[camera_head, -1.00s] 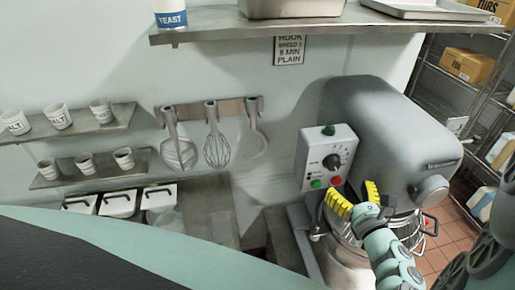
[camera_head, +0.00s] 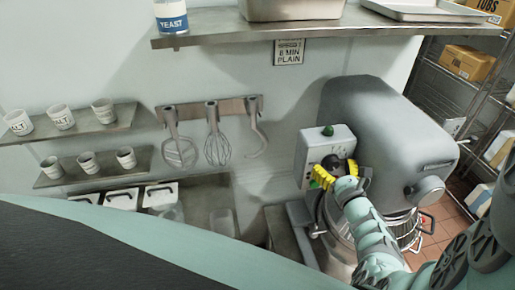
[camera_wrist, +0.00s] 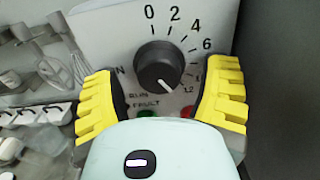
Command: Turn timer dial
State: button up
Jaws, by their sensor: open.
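The timer dial (camera_wrist: 159,66) is a round black knob on the mixer's pale control panel, with a white pointer line aimed to the lower right, near the 12 mark. Numbers 0, 2, 4 and 6 run around its upper right. My gripper (camera_wrist: 162,105) is open, its yellow ridged fingers one on each side of the dial, apart from it in the wrist view. In the head view my gripper (camera_head: 340,175) is in front of the panel (camera_head: 313,145) and covers its lower part; the dial (camera_head: 331,161) shows just above the fingers.
The grey mixer (camera_head: 385,130) fills the space right of the panel, with its bowl (camera_head: 345,240) below. A green lamp or button (camera_wrist: 148,112) and a red one (camera_wrist: 188,106) sit under the dial. Hanging whisks (camera_head: 216,148) and a shelf (camera_head: 330,25) are left and above.

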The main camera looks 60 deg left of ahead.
jog(key=shift+o, duration=0.2)
jog(key=shift+s, duration=0.1)
jog(key=c, duration=1.3)
jog(key=shift+o, duration=0.2)
jog(key=shift+f+b, duration=0.1)
jog(key=shift+b, duration=0.2)
jog(key=n+b, duration=0.2)
jog(key=n, duration=0.1)
jog(key=shift+d+f+n+b, duration=0.1)
jog(key=shift+n+b, duration=0.2)
jog(key=shift+b, duration=0.1)
jog(key=shift+n+b, duration=0.85)
jog(key=shift+n, duration=0.15)
